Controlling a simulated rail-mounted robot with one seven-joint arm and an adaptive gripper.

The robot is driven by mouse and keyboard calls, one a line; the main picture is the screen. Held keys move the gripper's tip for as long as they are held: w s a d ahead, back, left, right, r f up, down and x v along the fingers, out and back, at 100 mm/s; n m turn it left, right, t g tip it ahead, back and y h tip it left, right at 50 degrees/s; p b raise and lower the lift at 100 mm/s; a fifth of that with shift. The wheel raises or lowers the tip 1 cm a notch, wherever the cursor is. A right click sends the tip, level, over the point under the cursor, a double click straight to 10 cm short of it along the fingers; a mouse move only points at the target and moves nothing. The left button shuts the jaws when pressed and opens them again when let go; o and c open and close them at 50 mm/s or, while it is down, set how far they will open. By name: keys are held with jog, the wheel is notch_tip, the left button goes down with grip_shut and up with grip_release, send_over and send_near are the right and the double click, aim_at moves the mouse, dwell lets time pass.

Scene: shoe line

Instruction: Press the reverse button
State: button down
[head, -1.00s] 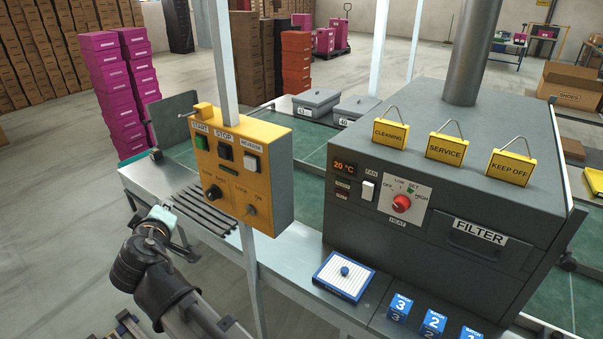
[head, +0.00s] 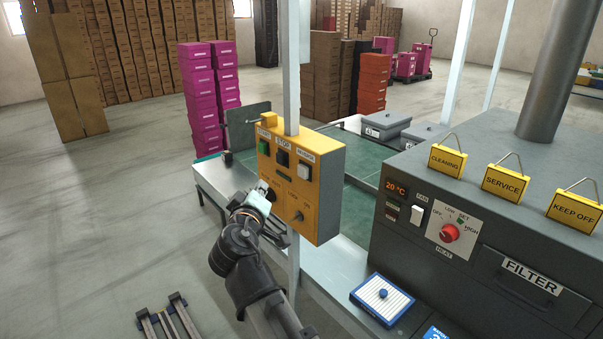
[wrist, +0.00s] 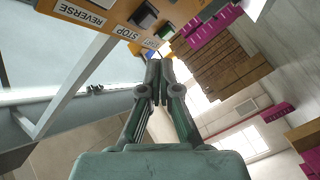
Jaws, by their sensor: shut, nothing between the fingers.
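The yellow control box (head: 322,205) hangs on a white post left of the oven. It has a green start button (head: 263,148), a black stop button (head: 282,158) and a white reverse button (head: 304,172) in a row. My gripper (head: 268,190) is at the box's lower left, below the button row; whether it touches the box cannot be told. In the wrist view my gripper (wrist: 158,66) is shut and empty, its tips close to the START label. The REVERSE label (wrist: 80,14) shows upside down at the upper left; its button is largely cut off there.
Below the buttons the box carries a dark knob and a toggle switch (head: 299,215). The grey oven (head: 400,255) with a red heat knob (head: 449,232) stands right. A blue-edged pad with a knob (head: 382,300) lies on the bench.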

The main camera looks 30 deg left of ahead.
aim_at(303, 172)
jog(key=w+d+p, duration=0.2)
jog(key=w, duration=0.6)
jog(key=shift+w+d, duration=0.15)
jog(key=shift+d, duration=0.25)
dwell(1.2)
jog(key=shift+w+d, duration=0.1)
jog(key=shift+w, duration=0.25)
